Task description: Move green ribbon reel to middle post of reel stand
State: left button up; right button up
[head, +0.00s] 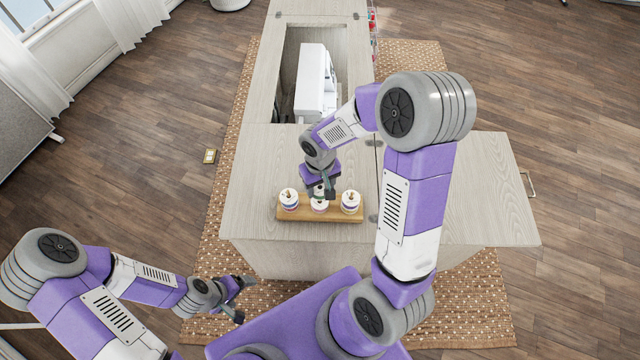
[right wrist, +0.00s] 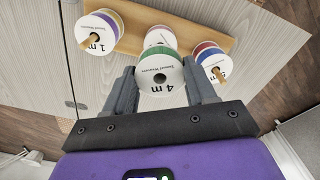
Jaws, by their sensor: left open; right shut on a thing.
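The wooden reel stand (head: 300,216) lies on the cabinet top, with reels on its left, middle and right posts. My right gripper (head: 321,192) is above the middle of the stand. In the right wrist view it is shut on the green ribbon reel (right wrist: 161,74), whose white face reads "4 m". No post tip shows through this reel's hole. Another reel (right wrist: 160,38) with a reddish band sits behind it, partly hidden, at the middle post. The exact gap between these two is unclear. My left gripper (head: 238,298) is open and empty, low at the left, away from the stand.
The left reel (head: 289,200) and right reel (head: 350,202) stand close on either side of my right gripper. A white sewing machine (head: 316,84) stands in the cabinet opening behind. The cabinet top (head: 460,190) is clear to the right.

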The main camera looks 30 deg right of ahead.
jog(key=shift+f+b, duration=0.85)
jog(key=shift+f, duration=0.1)
jog(key=o, duration=1.1)
notch_tip(320, 180, up, 8)
jog(key=shift+f+p, duration=0.15)
jog(key=shift+p, duration=0.75)
